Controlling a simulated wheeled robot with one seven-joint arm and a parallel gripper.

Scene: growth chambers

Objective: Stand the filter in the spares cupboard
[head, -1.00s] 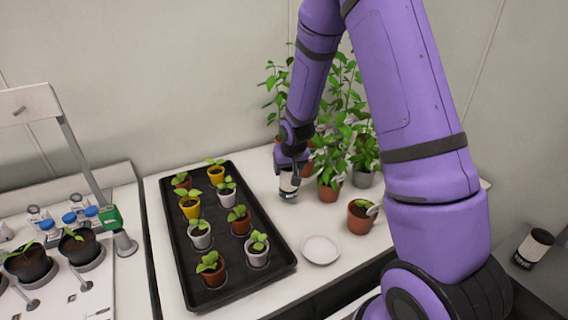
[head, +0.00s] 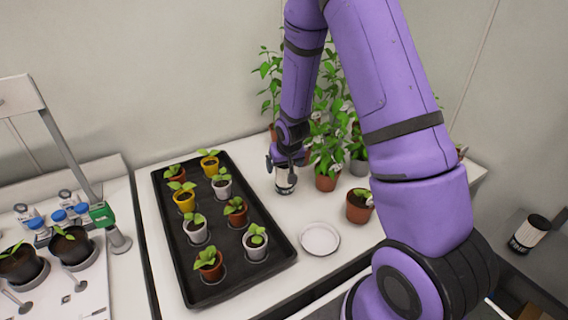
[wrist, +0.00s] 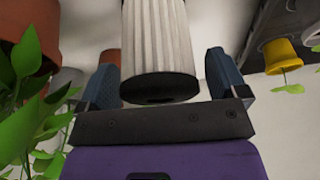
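The filter (head: 285,182) is a white cylinder standing upright on the white bench, between the seedling tray and the leafy potted plants. In the wrist view its ribbed white side (wrist: 158,40) and dark end lie between my blue finger pads. My gripper (head: 287,158) is over the filter's upper end, its fingers spread a little wider than the filter. A narrow gap shows at the right pad; contact at the left pad is unclear. I cannot make out the spares cupboard for certain.
A black tray (head: 171,265) of potted seedlings is left of the filter. Tall plants (head: 328,120) stand close behind and right. A white saucer (head: 320,238) and a small brown pot (head: 358,207) are in front. A dark-topped white cylinder (head: 530,235) stands on a grey surface far right.

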